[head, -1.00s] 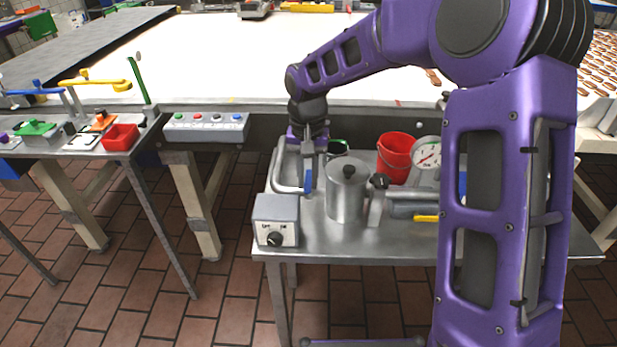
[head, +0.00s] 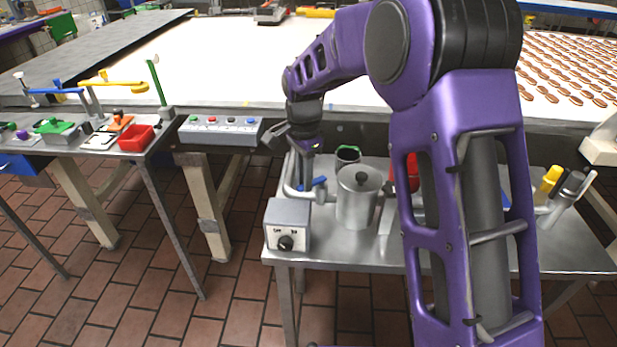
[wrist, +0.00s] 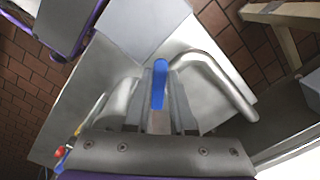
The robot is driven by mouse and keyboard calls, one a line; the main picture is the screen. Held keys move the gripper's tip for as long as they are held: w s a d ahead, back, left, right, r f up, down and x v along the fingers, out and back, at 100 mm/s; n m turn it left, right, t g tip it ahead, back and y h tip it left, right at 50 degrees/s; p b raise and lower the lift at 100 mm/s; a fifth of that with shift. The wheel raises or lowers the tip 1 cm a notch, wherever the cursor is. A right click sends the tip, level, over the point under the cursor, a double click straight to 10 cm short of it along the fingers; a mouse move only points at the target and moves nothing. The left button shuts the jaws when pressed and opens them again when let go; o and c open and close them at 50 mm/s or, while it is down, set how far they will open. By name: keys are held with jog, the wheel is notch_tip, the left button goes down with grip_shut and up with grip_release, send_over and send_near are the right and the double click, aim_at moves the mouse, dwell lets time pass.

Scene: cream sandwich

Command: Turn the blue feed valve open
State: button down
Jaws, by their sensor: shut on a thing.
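The blue feed valve has a blue handle (head: 319,184) on a grey metal pipe (head: 291,188) at the left rear of the steel table. In the head view the handle lies roughly sideways. My gripper (head: 309,172) is at the handle, pointing down, its fingers partly hidden there. In the wrist view the blue handle (wrist: 159,84) sits between the two fingers of my gripper (wrist: 159,105), which are shut on it. Bent pipe (wrist: 213,80) shows beside the fingers in that view.
A lidded steel pot (head: 357,207) stands close right of the valve, with a green-rimmed cup (head: 348,154) behind. A grey knob box (head: 287,226) sits at the front left corner. My arm partly hides a red bucket (head: 413,172). The white conveyor (head: 220,70) runs behind.

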jog(key=shift+w+a+m+p, duration=0.15)
jog(key=shift+w+m+p, duration=0.35)
jog(key=shift+m, duration=0.65)
jog(key=shift+w+a+m+p, duration=0.2)
jog(key=shift+w+m+p, duration=0.25)
jog(key=shift+m, duration=0.65)
jog(key=shift+w+a+m+p, duration=0.15)
jog(key=shift+w+m+p, duration=0.3)
jog(key=shift+m, duration=0.7)
jog(key=c, duration=0.8)
grip_release()
jog(key=shift+o, duration=0.2)
jog(key=shift+r, duration=0.1)
notch_tip(320, 180, up, 17)
jog(key=p, duration=0.1)
jog(key=shift+p, duration=0.4)
